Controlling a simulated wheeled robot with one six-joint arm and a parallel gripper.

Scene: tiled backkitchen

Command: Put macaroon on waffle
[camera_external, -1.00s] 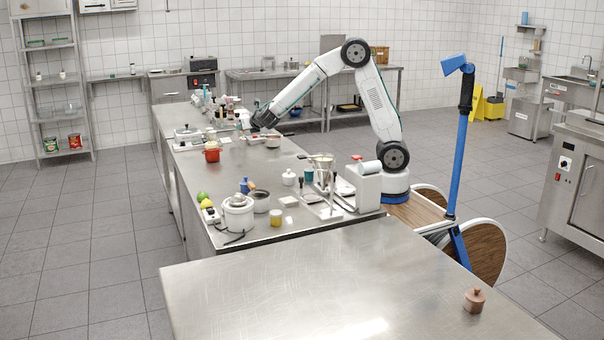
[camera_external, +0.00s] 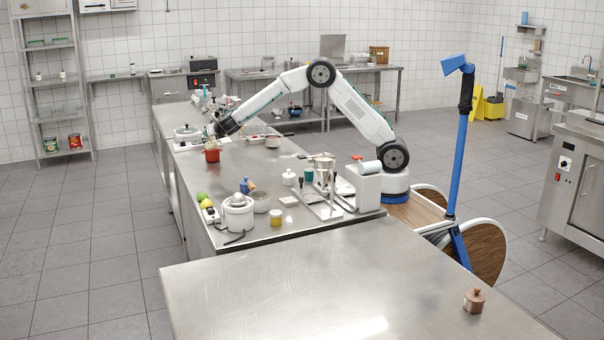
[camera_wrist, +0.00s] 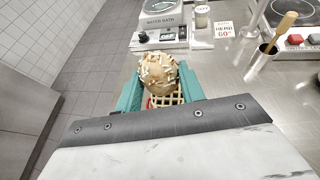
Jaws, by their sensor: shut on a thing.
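In the wrist view my gripper (camera_wrist: 160,88) has teal fingers shut on the macaroon (camera_wrist: 159,72), a round tan piece with pale sprinkles. A yellow waffle (camera_wrist: 165,101) with a grid pattern shows just below the macaroon, partly hidden by it and by my gripper. I cannot tell whether the two touch. In the external view my gripper (camera_external: 211,132) is low over the far left part of the long steel counter. The macaroon and waffle are too small to make out there.
A container with a wooden-handled tool (camera_wrist: 275,40) is at the right. A red pot (camera_external: 212,155) stands close to my gripper. The counter's left edge is near.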

